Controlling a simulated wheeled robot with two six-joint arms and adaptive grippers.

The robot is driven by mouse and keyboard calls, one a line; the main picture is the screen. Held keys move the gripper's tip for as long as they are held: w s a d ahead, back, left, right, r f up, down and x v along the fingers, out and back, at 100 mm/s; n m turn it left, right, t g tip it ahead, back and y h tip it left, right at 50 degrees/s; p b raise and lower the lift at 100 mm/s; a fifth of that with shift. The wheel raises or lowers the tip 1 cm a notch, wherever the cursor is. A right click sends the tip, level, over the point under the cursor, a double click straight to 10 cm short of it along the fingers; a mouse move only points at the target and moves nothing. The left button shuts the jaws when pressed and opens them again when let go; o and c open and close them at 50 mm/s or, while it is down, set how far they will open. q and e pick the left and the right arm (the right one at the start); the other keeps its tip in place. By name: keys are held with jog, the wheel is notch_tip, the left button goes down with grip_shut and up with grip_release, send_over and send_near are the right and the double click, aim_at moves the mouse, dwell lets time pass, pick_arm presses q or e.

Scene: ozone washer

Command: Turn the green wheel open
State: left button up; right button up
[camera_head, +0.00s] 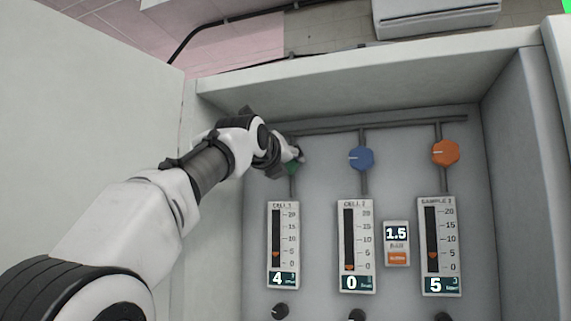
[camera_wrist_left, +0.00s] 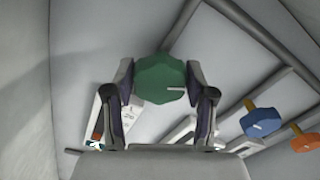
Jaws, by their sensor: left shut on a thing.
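The green wheel (camera_wrist_left: 160,79) is a faceted knob with a white pointer mark. In the left wrist view it sits between the two fingers of my left gripper (camera_wrist_left: 160,88), which is shut on it. In the head view only a small part of the green wheel (camera_head: 291,168) shows, above the CELL 1 gauge; my left gripper (camera_head: 294,153) hides the rest. In the left wrist view the pointer mark lies nearly level, toward the right. The CELL 1 gauge (camera_head: 283,240) reads 4. My right gripper is in neither view.
A blue knob (camera_head: 361,158) and an orange knob (camera_head: 445,152) are in the same row to the right. The CELL 2 gauge (camera_head: 356,245) reads 0 and the SAMPLE gauge (camera_head: 440,245) reads 5. Cabinet walls enclose the panel; a pipe (camera_head: 400,124) runs above.

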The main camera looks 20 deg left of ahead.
pick_arm(q)
jog(key=shift+m, duration=1.7)
jog(key=shift+f, duration=0.1)
jog(key=o, duration=1.2)
jog(key=shift+w, duration=0.1)
